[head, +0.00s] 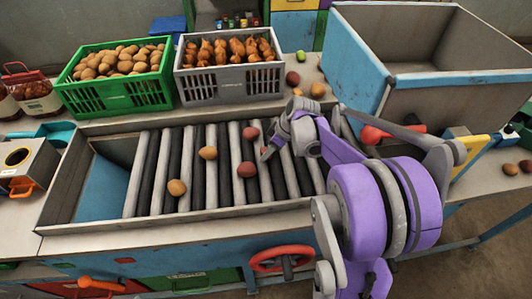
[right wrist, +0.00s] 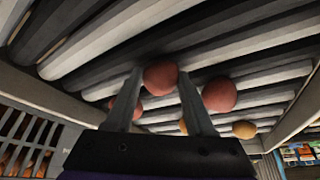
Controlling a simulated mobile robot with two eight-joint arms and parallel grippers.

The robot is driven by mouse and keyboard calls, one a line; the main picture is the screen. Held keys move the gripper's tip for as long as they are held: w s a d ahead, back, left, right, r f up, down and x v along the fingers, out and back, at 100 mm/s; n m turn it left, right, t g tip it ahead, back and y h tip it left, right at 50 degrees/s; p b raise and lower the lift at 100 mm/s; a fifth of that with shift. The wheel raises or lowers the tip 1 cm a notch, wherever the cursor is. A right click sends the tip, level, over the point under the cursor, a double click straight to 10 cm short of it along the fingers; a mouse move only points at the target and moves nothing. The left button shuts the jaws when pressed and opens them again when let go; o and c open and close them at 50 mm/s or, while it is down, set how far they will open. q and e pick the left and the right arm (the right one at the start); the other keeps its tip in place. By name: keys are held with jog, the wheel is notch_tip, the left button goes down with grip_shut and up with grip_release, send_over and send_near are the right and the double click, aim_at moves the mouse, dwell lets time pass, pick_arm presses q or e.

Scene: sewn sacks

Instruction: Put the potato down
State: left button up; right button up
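My right gripper (head: 272,150) reaches over the roller bed (head: 216,180) from the right. In the right wrist view its two fingers (right wrist: 160,82) are closed against the sides of a reddish potato (right wrist: 160,78) at their tips. In the head view that potato (head: 265,153) is partly hidden by the gripper, low over the rollers; I cannot tell whether it touches them. Two more reddish potatoes (head: 250,133) (head: 247,169) lie close by on the rollers. Two yellow-brown potatoes (head: 208,153) (head: 176,187) lie further left. My left gripper is not in view.
A large grey and blue bin (head: 455,92) stands at the right. Loose produce (head: 293,78) lies between crate and bin. The rollers' left part is clear.

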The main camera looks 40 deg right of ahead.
grip_shut()
jog(key=shift+r, duration=0.1)
